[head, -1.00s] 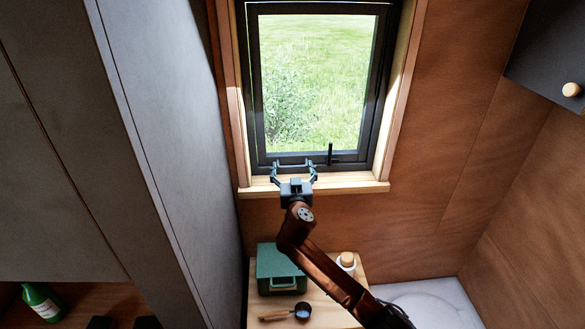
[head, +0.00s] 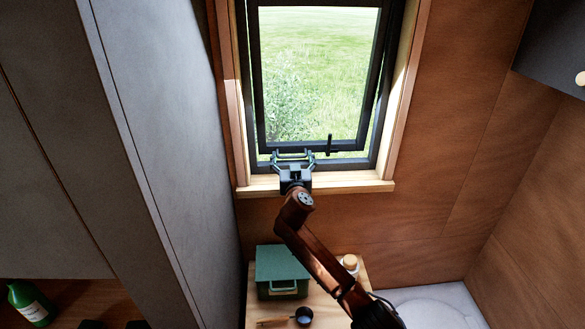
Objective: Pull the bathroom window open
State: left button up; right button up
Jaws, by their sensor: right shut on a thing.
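The bathroom window (head: 361,80) is a dark-framed pane in a pale wooden surround. Its sash stands tilted away from the fixed frame (head: 350,163). A gap shows below the sash and along its lower right side. A small dark handle (head: 328,146) sticks up from the bottom rail of the sash. My right gripper (head: 294,153) is at the bottom rail, left of the handle, and shut on the window's lower edge. Its exact contact is too small to see clearly. My left gripper is not in view.
A grey cabinet (head: 150,130) stands close on the left. A dark cupboard (head: 555,45) hangs at the upper right.

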jog(key=shift+w+f, duration=0.1)
jog(key=shift+w, duration=0.1)
jog(key=o, duration=1.5)
jog(key=shift+f, duration=0.1)
jog(key=shift+o, duration=0.2)
jog(key=s, duration=1.2)
jog(key=shift+c, duration=0.3)
